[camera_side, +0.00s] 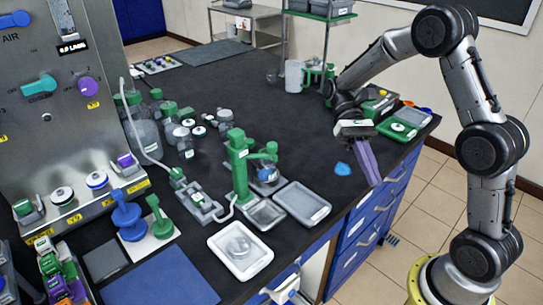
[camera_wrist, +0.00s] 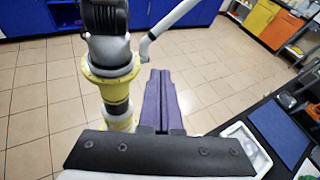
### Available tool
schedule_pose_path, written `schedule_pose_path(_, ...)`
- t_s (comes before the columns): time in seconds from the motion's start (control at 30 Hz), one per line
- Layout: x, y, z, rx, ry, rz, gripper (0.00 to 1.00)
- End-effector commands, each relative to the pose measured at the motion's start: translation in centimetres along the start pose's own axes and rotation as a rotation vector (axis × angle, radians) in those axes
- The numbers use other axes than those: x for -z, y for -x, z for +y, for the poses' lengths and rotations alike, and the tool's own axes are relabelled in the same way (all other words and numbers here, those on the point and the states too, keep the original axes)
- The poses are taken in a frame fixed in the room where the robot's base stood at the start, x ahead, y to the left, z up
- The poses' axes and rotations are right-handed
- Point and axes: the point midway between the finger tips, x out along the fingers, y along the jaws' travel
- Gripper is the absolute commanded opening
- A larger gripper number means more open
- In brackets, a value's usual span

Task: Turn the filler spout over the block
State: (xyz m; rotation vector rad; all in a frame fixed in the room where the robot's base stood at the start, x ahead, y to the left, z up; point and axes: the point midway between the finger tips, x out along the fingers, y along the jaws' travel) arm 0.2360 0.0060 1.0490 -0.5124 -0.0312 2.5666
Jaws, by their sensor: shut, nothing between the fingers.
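The green filler (camera_side: 238,172) stands upright near the front edge of the dark bench in the side view. Its short green spout arm (camera_side: 263,153) points right, above a small clear vessel with a blue part (camera_side: 267,174). A low grey block-like base (camera_side: 264,214) sits in front of the filler's column; I cannot tell whether this is the task's block. My gripper (camera_side: 374,180), with long purple fingers, is right of the filler and well apart from it, near the bench edge. The wrist view shows its fingers (camera_wrist: 160,76) shut together and empty. The filler is not visible there.
Two pale trays, one empty (camera_side: 302,204) and one holding a clear dish (camera_side: 240,251), lie near the front edge. A blue piece (camera_side: 342,169) lies between filler and gripper. Bottles (camera_side: 145,135) crowd behind the filler.

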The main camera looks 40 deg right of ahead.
Motion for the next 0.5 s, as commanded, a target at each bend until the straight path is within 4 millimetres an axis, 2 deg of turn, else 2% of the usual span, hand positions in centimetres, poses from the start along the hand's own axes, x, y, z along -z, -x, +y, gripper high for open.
schedule_pose_path(0.13,2.0,-0.2,3.0,-0.421,0.107,-0.001,0.00)
schedule_pose_path(0.27,3.6,1.7,4.3,-0.809,0.206,-0.037,0.00)
schedule_pose_path(0.37,4.9,4.1,3.6,-1.121,0.280,-0.081,0.00)
schedule_pose_path(0.47,6.0,6.7,1.1,-1.447,0.343,-0.141,0.00)
schedule_pose_path(0.5,6.4,7.5,-0.5,-1.575,0.364,-0.166,0.00)
